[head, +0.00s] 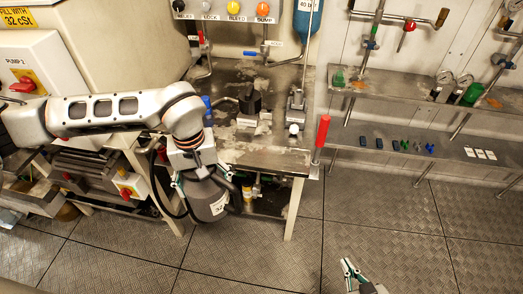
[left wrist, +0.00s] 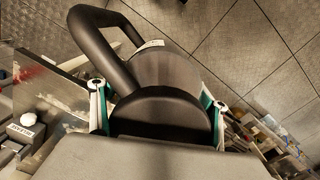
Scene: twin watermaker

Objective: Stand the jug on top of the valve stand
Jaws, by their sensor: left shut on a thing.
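The jug (head: 208,199) is dark grey with a looped handle and a white label. It hangs tilted in front of the steel bench, below its top. My left gripper (head: 203,180) is shut on it. In the left wrist view the jug (left wrist: 165,75) sits between both fingers of my left gripper (left wrist: 158,110), with its handle at upper left. On the bench are a black-topped fitting (head: 250,103) and a metal fitting with a lever (head: 296,103); I cannot tell which is the valve stand. My right gripper (head: 348,268) is empty over the floor, its fingers slightly apart.
A pump unit (head: 95,175) stands to the left. Wall shelves (head: 410,92) hold gauges and small parts at right. The chequer-plate floor (head: 385,215) is clear.

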